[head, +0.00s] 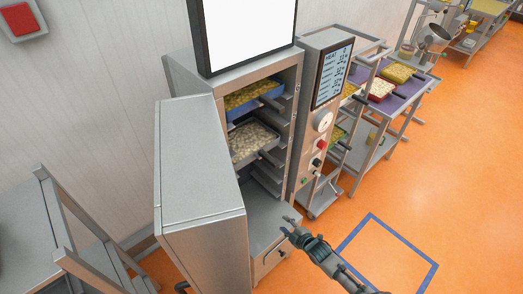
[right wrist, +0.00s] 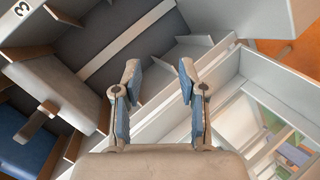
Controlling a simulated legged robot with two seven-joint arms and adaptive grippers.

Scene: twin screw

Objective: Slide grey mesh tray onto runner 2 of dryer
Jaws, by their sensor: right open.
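The grey mesh tray (head: 256,146), with pale pieces in it, sits inside the open dryer (head: 176,72), below a blue tray (head: 262,102) of yellow pieces. In the right wrist view, which looks turned over, a grey tray underside with a brown handle (right wrist: 38,122) shows at the left, beside a blue surface (right wrist: 20,148). My right gripper (head: 287,226) is open and empty, low in front of the dryer opening and apart from the trays. Its two blue-padded fingers (right wrist: 160,84) are spread in the right wrist view. My left gripper is not in view.
The dryer door (head: 196,150) stands open at the left. The control panel (head: 325,110) is right of the opening. A rack with trays and a purple-topped table (head: 412,88) stands farther right. A grey frame (head: 62,225) is at lower left. The floor inside the blue outline (head: 385,255) is clear.

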